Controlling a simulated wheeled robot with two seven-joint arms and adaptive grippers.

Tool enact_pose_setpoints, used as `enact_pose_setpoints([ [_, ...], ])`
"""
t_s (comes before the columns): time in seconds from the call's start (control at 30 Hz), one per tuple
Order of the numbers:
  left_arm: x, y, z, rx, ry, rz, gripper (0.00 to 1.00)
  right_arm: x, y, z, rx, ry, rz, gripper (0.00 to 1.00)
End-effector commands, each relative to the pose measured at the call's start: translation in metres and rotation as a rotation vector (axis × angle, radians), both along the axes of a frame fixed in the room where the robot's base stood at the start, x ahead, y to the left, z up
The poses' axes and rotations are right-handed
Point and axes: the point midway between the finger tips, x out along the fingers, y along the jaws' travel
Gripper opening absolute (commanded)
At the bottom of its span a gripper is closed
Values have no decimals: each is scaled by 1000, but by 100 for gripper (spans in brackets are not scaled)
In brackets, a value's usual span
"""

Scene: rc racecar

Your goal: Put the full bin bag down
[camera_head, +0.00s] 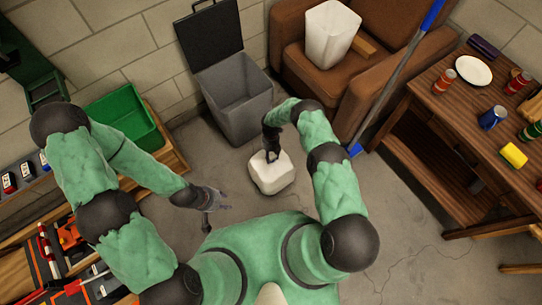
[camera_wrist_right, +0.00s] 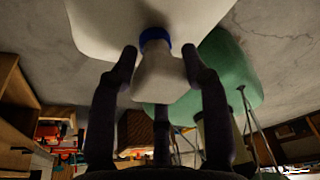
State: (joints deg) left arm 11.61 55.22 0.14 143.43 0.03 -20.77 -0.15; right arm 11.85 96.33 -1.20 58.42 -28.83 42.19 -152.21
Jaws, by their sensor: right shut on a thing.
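The full bin bag (camera_head: 270,178) is white and rounded, at or just above the concrete floor, in front of the grey bin; I cannot tell if it touches the floor. In the right wrist view the bag (camera_wrist_right: 100,22) has a blue tie (camera_wrist_right: 155,37) around its neck. My right gripper (camera_head: 271,153) is shut on the gathered top of the bag, with a finger on each side. My left gripper (camera_head: 217,205) is open and empty, low over the floor to the left of the bag.
The grey bin (camera_head: 238,98) stands by the wall with its black lid (camera_head: 208,35) raised. A brown armchair (camera_head: 300,80) holds a white container (camera_head: 331,32). A blue-handled pole (camera_head: 395,82) leans there. A wooden table (camera_head: 440,110) stands right, a green crate (camera_head: 124,112) left. Floor right of the bag is clear.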

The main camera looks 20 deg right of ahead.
Motion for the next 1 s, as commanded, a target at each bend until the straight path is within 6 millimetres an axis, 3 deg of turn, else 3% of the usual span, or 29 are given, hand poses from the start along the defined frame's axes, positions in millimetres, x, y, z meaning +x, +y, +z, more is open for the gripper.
enact_pose_setpoints([
  [0.13,0,0,0,0,0,0,40,1,0,-2,0,-1,-1,0],
  [0.17,0,0,0,0,0,0,40,-1,0,-3,0,1,0,55],
  [0.2,0,0,0,0,0,0,40,-1,0,-3,0,1,0,66],
  [0.23,0,0,0,0,0,0,40,-1,0,-3,0,1,0,70],
  [0.67,0,0,1,0,0,0,40,0,0,2,0,1,0,70],
  [1.0,0,0,22,0,0,0,40,16,-3,62,0,-1,0,70],
])
